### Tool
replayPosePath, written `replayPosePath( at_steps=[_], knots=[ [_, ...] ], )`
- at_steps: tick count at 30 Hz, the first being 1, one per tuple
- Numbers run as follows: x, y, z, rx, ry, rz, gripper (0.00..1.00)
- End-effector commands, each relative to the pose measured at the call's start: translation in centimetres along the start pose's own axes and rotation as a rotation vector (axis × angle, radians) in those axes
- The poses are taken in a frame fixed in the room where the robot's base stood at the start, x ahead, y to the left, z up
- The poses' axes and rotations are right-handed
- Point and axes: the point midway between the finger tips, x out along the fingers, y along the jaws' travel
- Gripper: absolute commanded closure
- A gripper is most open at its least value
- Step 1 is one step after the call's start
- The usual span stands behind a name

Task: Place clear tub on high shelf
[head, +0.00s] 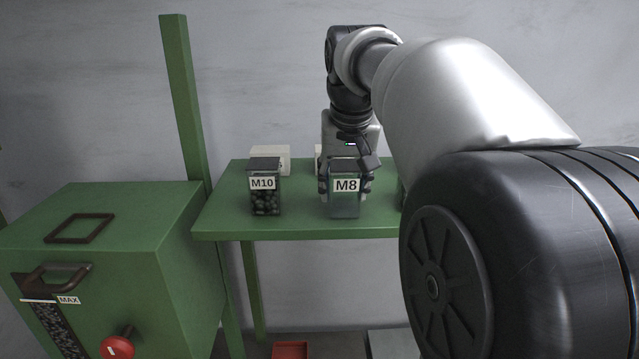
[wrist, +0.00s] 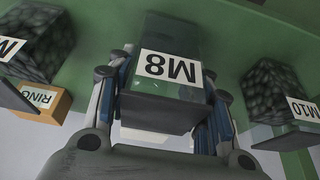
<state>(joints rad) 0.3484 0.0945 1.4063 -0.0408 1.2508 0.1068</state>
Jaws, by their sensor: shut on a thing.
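The clear tub (head: 345,203) is see-through, with a dark lid and a white M8 label, and it looks empty. It is upright at the green high shelf (head: 300,222), right of the M10 tub. My gripper (head: 346,186) is behind it, with a finger on each side, shut on it. In the wrist view the clear tub (wrist: 165,97) sits between the two fingers of my gripper (wrist: 166,72), its label upside down. I cannot tell whether its base touches the shelf or is slightly above it.
The M10 tub (head: 265,200), full of dark pieces, stands to the left. Another dark filled tub (wrist: 35,45) and a RING box (wrist: 42,101) show in the wrist view. A green machine (head: 130,225) and post (head: 185,105) are at left. A red tray (head: 290,350) is below.

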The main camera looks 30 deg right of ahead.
Motion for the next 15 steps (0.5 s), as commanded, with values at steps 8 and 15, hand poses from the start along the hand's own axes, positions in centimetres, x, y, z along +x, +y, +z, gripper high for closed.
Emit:
replayPosePath(
  at_steps=[8, 15],
  knots=[
    [0.04, 0.0, 0.01, 0.0, 0.003, 0.0, 0.96],
    [0.22, 0.0, 0.09, 0.0, 0.001, 0.0, 0.42]
  ],
)
